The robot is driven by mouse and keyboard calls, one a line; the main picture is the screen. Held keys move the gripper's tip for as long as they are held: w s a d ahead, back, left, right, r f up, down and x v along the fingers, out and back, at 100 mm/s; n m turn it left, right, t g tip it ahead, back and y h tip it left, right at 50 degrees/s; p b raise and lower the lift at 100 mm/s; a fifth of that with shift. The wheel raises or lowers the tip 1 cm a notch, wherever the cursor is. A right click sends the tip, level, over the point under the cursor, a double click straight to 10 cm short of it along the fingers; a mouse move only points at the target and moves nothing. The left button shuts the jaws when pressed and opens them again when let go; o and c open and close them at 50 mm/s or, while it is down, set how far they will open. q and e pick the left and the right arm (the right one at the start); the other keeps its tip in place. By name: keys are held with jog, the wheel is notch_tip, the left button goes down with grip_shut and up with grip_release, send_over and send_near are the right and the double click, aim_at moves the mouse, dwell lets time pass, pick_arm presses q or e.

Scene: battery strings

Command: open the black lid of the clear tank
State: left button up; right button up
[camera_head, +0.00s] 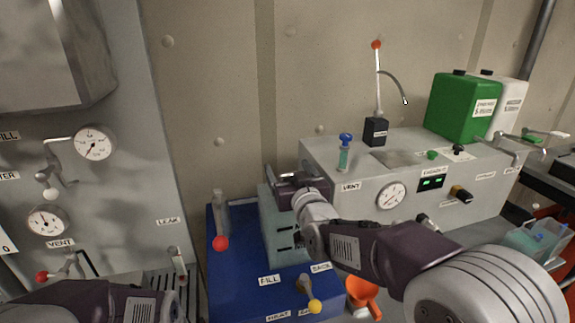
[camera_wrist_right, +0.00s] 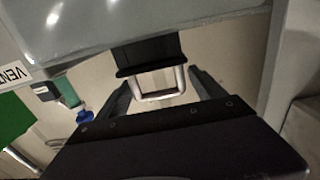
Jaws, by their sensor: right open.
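The clear tank (camera_head: 270,228) stands on the blue base in the head view, with dark level marks on its side. My right gripper (camera_head: 298,181) is at the top of the tank and covers most of the lid there. In the right wrist view a black part (camera_wrist_right: 150,52), apparently of the lid, carries a metal loop handle (camera_wrist_right: 158,96). The open fingers of my right gripper (camera_wrist_right: 160,83) are on both sides of this loop; contact cannot be told. My left arm (camera_head: 90,302) shows at the lower left, its gripper out of sight.
The grey machine (camera_head: 330,170) with a vent label and dial stands close right of the tank. A blue-topped valve (camera_head: 345,140) rises from it. The blue base (camera_head: 235,285) bears a red knob (camera_head: 221,243) and a yellow-ended lever (camera_head: 314,305). An orange funnel (camera_head: 362,296) is at its right.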

jog(key=shift+w, duration=0.3)
jog(key=shift+w+a, duration=0.1)
grip_shut()
jog(key=shift+r+p, duration=0.2)
jog(key=shift+p, duration=0.4)
jog(key=w+r+g+p, duration=0.1)
jog(key=g+p, duration=0.1)
jog(key=p, duration=0.5)
jog(key=shift+a+r+g, duration=0.1)
jog(key=shift+r+g, duration=0.1)
jog(key=shift+g, duration=0.1)
jog(key=g+p, duration=0.1)
jog(key=p, duration=0.3)
jog(key=w+g+p, duration=0.1)
jog(key=p, duration=0.3)
jog(key=g+h+p, duration=0.1)
jog(key=p, duration=0.4)
jog(key=shift+w+a+f+g, duration=0.15)
jog(key=shift+w+f+g, duration=0.15)
jog(key=shift+f+g, duration=0.1)
jog(key=shift+w+f+g+p, duration=0.1)
jog(key=shift+f+g+p, duration=0.2)
jog(key=shift+p, duration=0.35)
